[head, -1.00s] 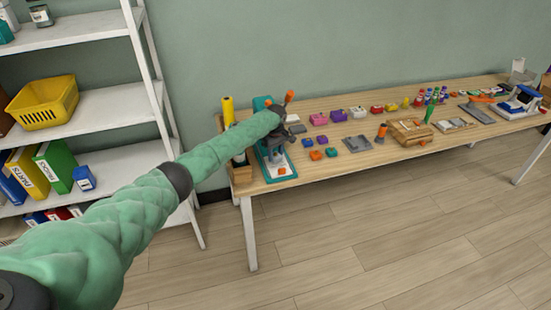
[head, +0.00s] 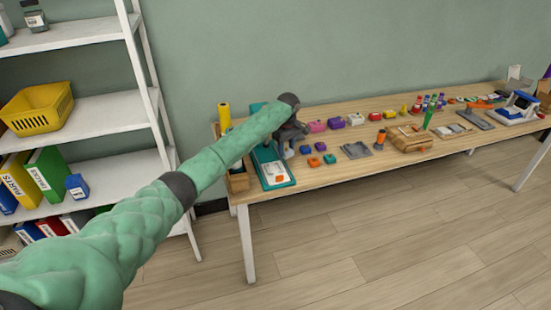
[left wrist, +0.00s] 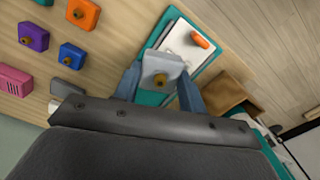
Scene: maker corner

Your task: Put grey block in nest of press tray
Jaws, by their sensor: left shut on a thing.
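My left gripper (left wrist: 160,78) is shut on the grey block (left wrist: 172,66), a light grey piece with a brass knob, held between its two blue-grey fingers in the left wrist view. In the head view this gripper (head: 290,146) is at the right side of the press tray, near its middle. The press tray (head: 290,180) is teal with a white plate and an orange piece at its front end. It also shows in the left wrist view (left wrist: 169,18), partly hidden behind the block. The nest cannot be made out clearly. My right gripper is not in view.
An orange block (head: 330,159) and a blue block (head: 305,149) lie just right of the tray. A grey plate (head: 357,150) lies further right. A wooden box (head: 238,182) stands left of the tray. More pieces line the table's back.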

